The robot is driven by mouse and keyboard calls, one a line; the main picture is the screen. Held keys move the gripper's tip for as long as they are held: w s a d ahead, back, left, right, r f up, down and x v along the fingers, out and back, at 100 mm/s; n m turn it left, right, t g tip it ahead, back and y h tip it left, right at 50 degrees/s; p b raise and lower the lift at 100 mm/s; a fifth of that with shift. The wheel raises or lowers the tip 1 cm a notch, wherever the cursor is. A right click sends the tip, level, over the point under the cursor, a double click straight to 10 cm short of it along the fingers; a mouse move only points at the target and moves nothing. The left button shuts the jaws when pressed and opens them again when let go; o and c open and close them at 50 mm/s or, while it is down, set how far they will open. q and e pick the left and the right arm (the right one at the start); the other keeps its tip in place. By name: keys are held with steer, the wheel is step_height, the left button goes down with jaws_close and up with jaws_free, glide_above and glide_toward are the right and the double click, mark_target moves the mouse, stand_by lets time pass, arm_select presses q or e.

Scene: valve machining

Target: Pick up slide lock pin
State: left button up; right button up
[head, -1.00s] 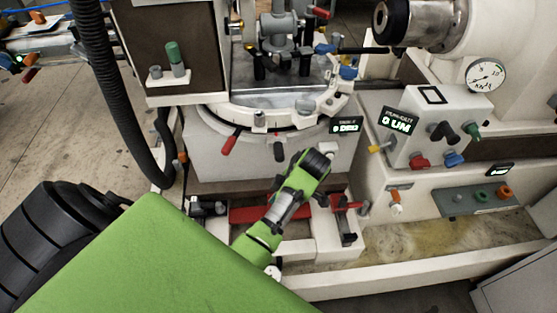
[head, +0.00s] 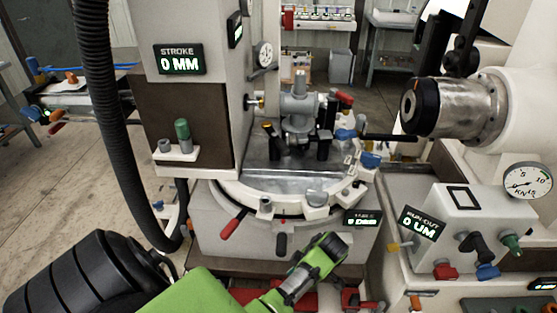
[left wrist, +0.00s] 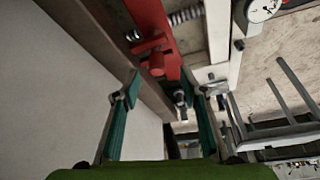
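My left arm comes in from the lower left in the head view. Its green and black end (head: 318,262) is in front of the machine base, below the round table, and its fingers cannot be made out there. In the left wrist view my left gripper (left wrist: 164,100) is open, its two green fingers wide apart, with nothing held between them. I cannot tell for sure which part is the slide lock pin. A green-topped pin (head: 183,134) stands upright on a small white bracket (head: 176,155) on the column. My right gripper is not in view.
A round table (head: 290,178) carries a grey valve body (head: 298,104). A spindle (head: 450,104) is at the right. In the left wrist view a red slide (left wrist: 155,45) with a knob lies beyond the fingers.

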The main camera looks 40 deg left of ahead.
arm_select(q)
steer(key=x, duration=0.7)
steer(key=shift+w+a, duration=0.25)
steer(key=shift+w, duration=0.05)
steer(key=shift+c, duration=1)
jaws_close()
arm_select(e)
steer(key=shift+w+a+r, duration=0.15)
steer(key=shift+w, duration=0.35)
